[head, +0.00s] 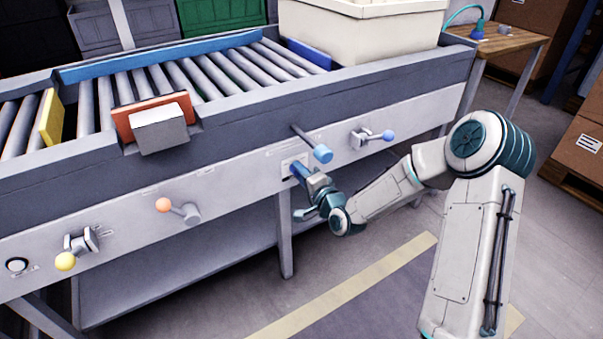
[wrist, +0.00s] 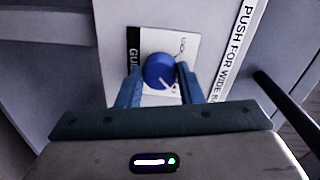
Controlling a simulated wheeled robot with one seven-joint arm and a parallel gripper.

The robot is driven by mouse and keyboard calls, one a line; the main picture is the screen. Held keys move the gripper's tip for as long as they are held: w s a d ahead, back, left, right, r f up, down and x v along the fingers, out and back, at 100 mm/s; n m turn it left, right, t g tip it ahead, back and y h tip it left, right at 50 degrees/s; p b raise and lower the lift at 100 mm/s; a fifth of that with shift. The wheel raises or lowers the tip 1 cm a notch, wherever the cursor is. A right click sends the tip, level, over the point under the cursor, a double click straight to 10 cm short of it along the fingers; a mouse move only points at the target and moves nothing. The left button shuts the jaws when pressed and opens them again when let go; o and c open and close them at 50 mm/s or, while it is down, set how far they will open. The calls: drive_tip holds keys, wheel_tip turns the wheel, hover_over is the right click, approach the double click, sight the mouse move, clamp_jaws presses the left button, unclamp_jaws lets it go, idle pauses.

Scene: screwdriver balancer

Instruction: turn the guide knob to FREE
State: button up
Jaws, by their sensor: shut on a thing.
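The guide knob (wrist: 159,69) is a round blue knob on a white label plate (wrist: 188,42) in the wrist view. A dark strip beside it shows the letters "GU". A white pointer line on the knob points to the lower right. Small print sits at the plate's upper right and lower right, too small to read surely. My gripper (wrist: 158,73) has one blue finger on each side of the knob and is shut on it.
A rod with a blue end (head: 322,153) sticks out just above my gripper. A blue-tipped lever (head: 388,135) is to the right. An orange-tipped lever (head: 163,205) and a yellow-tipped one (head: 65,261) are to the left. A "PUSH FOR WIDE" label (wrist: 238,45) runs beside the knob.

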idle(0.3)
drive_tip(key=o, duration=1)
drive_tip(key=p+v, duration=0.3)
drive_tip(key=v, duration=1)
drive_tip(key=shift+s+d, duration=0.25)
drive_tip(key=shift+s, duration=0.1)
